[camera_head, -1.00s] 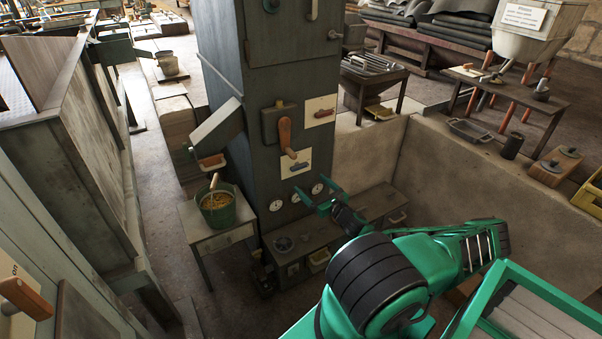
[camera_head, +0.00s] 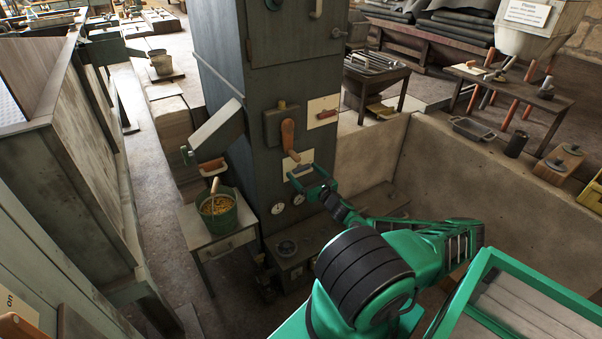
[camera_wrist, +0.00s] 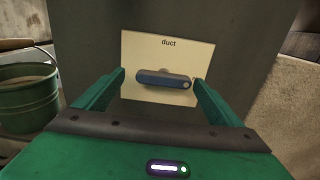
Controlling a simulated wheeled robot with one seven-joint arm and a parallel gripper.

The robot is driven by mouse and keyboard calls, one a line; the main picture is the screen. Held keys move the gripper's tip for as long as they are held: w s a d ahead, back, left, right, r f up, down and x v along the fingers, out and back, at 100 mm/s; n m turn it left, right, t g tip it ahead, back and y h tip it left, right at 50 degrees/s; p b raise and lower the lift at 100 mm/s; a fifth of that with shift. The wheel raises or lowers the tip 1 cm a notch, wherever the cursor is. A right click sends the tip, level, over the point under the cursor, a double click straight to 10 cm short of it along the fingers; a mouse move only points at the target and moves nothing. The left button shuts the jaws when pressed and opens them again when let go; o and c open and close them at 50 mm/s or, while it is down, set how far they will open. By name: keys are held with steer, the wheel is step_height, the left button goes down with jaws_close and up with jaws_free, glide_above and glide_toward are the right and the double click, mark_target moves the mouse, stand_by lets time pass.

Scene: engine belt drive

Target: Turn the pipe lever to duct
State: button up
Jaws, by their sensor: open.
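A cream plate marked "duct" (camera_wrist: 200,52) is on the dark cabinet face, straight ahead in the wrist view. A short blue-grey handle (camera_wrist: 163,78) lies level across it. My gripper (camera_wrist: 158,84) is open, with one finger to each side of this handle and gaps showing. In the head view my gripper (camera_head: 304,176) is in front of the plate and hides the handle. Above it, an orange-brown lever (camera_head: 288,136) hangs down from a dark box on the cabinet, its lower end near the plate's top. No label reading "pipe" is legible.
A second cream plate with a reddish handle (camera_head: 326,114) is up and right. A green bucket (camera_head: 218,213) stands on a small table left of the cabinet. A concrete wall (camera_head: 450,165) is to the right.

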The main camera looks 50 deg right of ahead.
steer(key=shift+w+d, duration=0.1)
steer(key=shift+d, duration=0.1)
steer(key=shift+c, duration=0.9)
steer(key=shift+d, duration=0.1)
steer(key=c, duration=0.9)
